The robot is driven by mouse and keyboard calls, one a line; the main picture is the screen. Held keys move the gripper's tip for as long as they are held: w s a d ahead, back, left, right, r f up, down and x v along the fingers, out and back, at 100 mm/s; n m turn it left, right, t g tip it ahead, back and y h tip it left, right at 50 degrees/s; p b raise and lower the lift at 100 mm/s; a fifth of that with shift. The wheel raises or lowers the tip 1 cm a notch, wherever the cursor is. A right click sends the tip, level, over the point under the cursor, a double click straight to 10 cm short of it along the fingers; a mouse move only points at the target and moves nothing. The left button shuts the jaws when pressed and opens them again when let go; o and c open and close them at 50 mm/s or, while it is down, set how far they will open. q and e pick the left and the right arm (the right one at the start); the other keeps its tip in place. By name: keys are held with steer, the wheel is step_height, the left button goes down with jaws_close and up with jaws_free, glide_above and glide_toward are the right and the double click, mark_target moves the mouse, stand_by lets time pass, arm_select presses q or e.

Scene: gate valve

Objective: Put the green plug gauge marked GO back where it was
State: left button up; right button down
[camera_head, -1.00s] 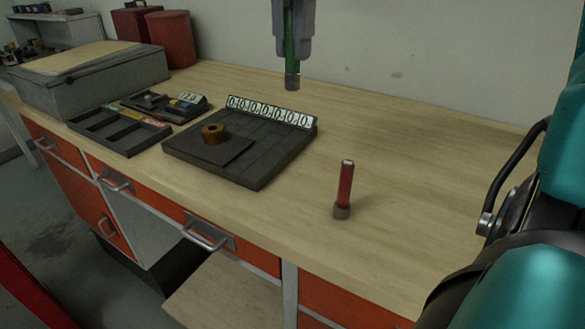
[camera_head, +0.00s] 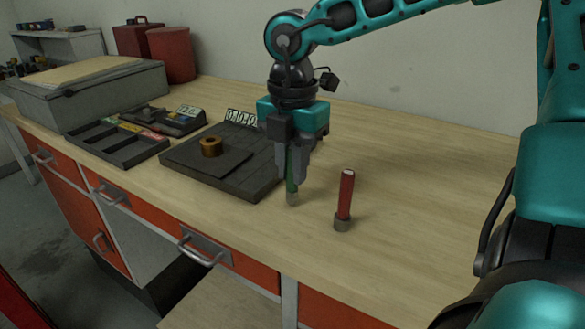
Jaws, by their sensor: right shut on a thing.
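My right gripper (camera_head: 291,176) points down, shut on the green plug gauge (camera_head: 291,188). The gauge is upright, its grey metal end low over the bench, just left of the red plug gauge. I cannot tell whether that end touches the wood. Any GO mark is too small to read. The red plug gauge (camera_head: 346,195) stands upright on its grey end on the bench, apart from the gripper. My left gripper is not in view.
A dark board (camera_head: 186,160) with a brass ring (camera_head: 211,146) and a number strip lies left of my gripper. A dark compartment tray (camera_head: 91,144) and a grey case (camera_head: 91,96) are further left. The wooden bench top (camera_head: 430,150) is clear at right.

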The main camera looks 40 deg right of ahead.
steer(key=shift+f, duration=0.4)
steer(key=c, duration=1.5)
jaws_free()
steer(key=shift+f, duration=0.1)
steer(key=o, duration=0.4)
step_height(320, 180, up, 12)
steer(key=shift+r+p, duration=0.25)
steer(key=shift+p, duration=0.4)
